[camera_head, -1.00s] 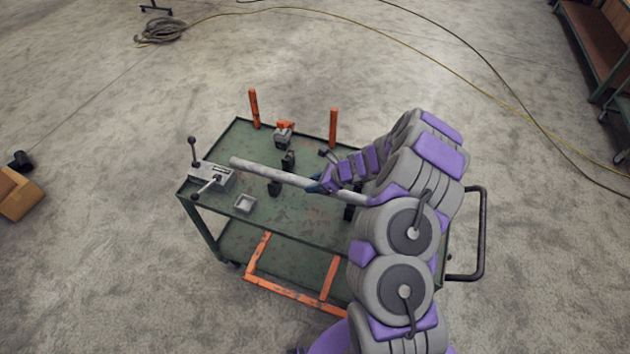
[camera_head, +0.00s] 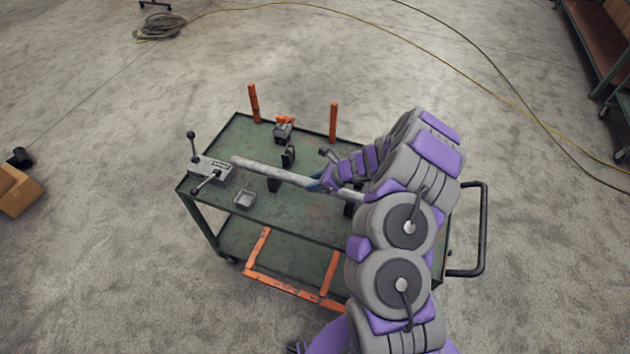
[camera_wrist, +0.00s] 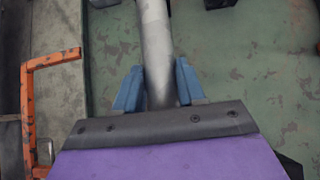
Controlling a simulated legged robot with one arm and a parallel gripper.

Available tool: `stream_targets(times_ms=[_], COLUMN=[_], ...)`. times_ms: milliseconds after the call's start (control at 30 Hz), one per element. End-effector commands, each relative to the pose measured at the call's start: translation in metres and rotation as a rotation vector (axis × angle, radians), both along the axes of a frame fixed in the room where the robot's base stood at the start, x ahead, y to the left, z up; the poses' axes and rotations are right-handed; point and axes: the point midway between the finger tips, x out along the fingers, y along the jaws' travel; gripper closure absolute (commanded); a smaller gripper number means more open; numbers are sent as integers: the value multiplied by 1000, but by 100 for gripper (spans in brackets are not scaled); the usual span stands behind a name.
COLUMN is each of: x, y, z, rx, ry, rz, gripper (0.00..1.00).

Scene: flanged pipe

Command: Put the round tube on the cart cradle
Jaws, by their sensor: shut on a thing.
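The round tube (camera_head: 270,172) is a long grey pipe above the green cart (camera_head: 296,222). Its left end is near the lever box, and its right end passes behind my arm. My gripper (camera_head: 323,182) is shut on the tube around its middle. In the wrist view the blue fingers (camera_wrist: 160,88) lie on both sides of the tube (camera_wrist: 156,45), which runs away from me. Black cradle supports (camera_head: 274,184) stand on the cart top below the tube, with another black block (camera_head: 288,156) behind it. I cannot tell whether the tube touches the supports.
Orange posts (camera_head: 254,103) (camera_head: 333,122) and a vise-like block (camera_head: 283,131) stand along the back edge. The cart handle (camera_head: 482,230) is at right. Surrounding floor is mostly clear.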

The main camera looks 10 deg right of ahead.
Motion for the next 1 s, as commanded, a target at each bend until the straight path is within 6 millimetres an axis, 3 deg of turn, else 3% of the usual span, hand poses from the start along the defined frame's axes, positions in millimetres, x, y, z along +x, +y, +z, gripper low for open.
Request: stream_targets(times_ms=[867,900,1000], x=[0,0,0], y=[0,0,0], z=[-8,-7,-7], rx=[0,0,0], ry=[-1,-1,-1], rz=[-1,-1,-1], gripper=[100,57,47])
